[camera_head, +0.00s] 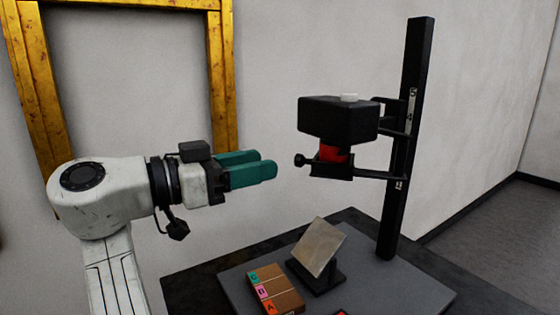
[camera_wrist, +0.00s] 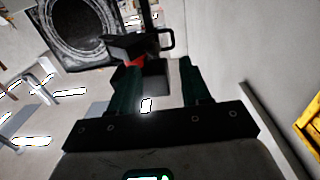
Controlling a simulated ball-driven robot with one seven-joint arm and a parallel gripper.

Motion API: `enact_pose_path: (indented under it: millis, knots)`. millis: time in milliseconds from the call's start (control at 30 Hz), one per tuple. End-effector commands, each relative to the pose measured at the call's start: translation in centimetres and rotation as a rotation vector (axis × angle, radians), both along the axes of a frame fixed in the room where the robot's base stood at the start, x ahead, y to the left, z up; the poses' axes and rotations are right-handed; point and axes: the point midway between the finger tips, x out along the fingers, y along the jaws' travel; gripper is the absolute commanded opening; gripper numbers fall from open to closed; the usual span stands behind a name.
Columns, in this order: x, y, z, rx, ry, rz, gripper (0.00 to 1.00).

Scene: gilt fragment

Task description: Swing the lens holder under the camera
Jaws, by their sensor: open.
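The camera (camera_head: 338,120) is a black box with a white knob on top, held on a black upright post (camera_head: 405,140). The lens holder (camera_head: 333,171) is a black bracket on a thin arm from the same post, with a round knob at its left end. It shows directly below the camera, with a red part (camera_head: 334,153) between them; exact alignment in depth is unclear. My gripper (camera_head: 270,164) has teal fingers, open and empty, left of the lens holder and apart from it. In the wrist view, the red part (camera_wrist: 134,62) shows beyond the open fingers (camera_wrist: 158,78).
A tan fragment (camera_head: 319,247) leans tilted on a black stand below the camera. A brown box (camera_head: 281,296) with coloured letter labels lies beside it on the grey board (camera_head: 400,287). A gilt frame (camera_head: 222,80) hangs on the wall behind my arm.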

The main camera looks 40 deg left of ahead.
Motion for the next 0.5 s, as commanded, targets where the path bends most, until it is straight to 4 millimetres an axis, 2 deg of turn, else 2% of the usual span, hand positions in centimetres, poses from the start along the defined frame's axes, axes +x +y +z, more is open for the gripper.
enact_pose_path:
  millis: [33,200,500]
  knots:
    - [-1.0,0.4,0.0,0.000,-0.002,0.004,0.47]
    - [-3.2,1.2,0.1,-0.001,-0.005,0.005,0.47]
    - [-4.2,1.5,0.2,-0.001,-0.006,0.003,0.47]
